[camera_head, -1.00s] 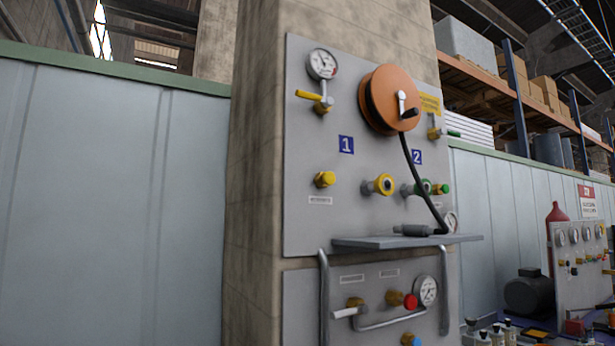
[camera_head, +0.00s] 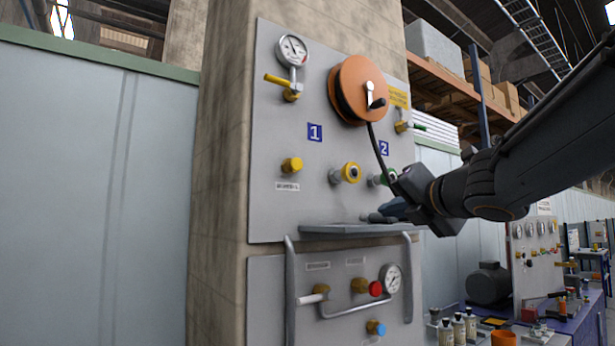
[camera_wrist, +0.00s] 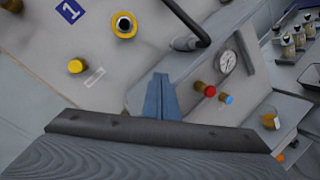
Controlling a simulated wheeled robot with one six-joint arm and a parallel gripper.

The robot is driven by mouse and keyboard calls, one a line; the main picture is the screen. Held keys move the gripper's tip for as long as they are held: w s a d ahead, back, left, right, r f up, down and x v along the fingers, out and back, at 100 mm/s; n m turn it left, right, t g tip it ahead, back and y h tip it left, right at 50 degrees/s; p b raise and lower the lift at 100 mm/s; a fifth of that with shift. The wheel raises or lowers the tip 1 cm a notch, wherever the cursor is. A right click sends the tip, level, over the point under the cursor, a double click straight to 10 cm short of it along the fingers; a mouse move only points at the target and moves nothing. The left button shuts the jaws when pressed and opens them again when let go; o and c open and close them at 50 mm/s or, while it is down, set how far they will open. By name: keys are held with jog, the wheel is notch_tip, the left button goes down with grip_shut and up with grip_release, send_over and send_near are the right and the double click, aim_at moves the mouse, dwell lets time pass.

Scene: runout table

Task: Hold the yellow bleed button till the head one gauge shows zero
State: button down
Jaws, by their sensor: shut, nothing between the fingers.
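The yellow bleed button (camera_head: 291,164) sticks out of the grey panel above a small white label, below the blue "1" plate (camera_head: 314,131). It also shows in the wrist view (camera_wrist: 76,66), up and left of my gripper. The head one gauge (camera_head: 292,50) is a round white dial at the panel's top left; its needle is off zero as far as I can tell, but the figures are too small to read. My gripper (camera_wrist: 162,92) is shut and empty, in front of the shelf. In the head view it (camera_head: 392,209) is right of the button and lower, apart from it.
A yellow-ringed fitting (camera_head: 345,173) sits right of the button. A yellow lever (camera_head: 278,80) is under the gauge. An orange reel (camera_head: 354,88) with a black hose hangs above a jutting shelf (camera_head: 345,229). A lower panel has grey rails (camera_head: 291,290).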

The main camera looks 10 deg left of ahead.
aim_at(298, 165)
jog(key=s+a+r+n+g+y, duration=0.3)
jog(key=s+a+r+n+y, duration=0.2)
jog(key=r+n, duration=0.5)
jog(key=s+a+n, duration=0.2)
jog(key=s+n, duration=0.1)
jog(key=shift+s+a+r+b, duration=0.2)
jog(key=shift+a+r+b, duration=0.1)
jog(key=shift+a+r, duration=0.1)
jog(key=p+x, duration=0.4)
jog(key=x, duration=1)
jog(key=shift+p, duration=0.35)
jog(key=shift+w+d, duration=0.1)
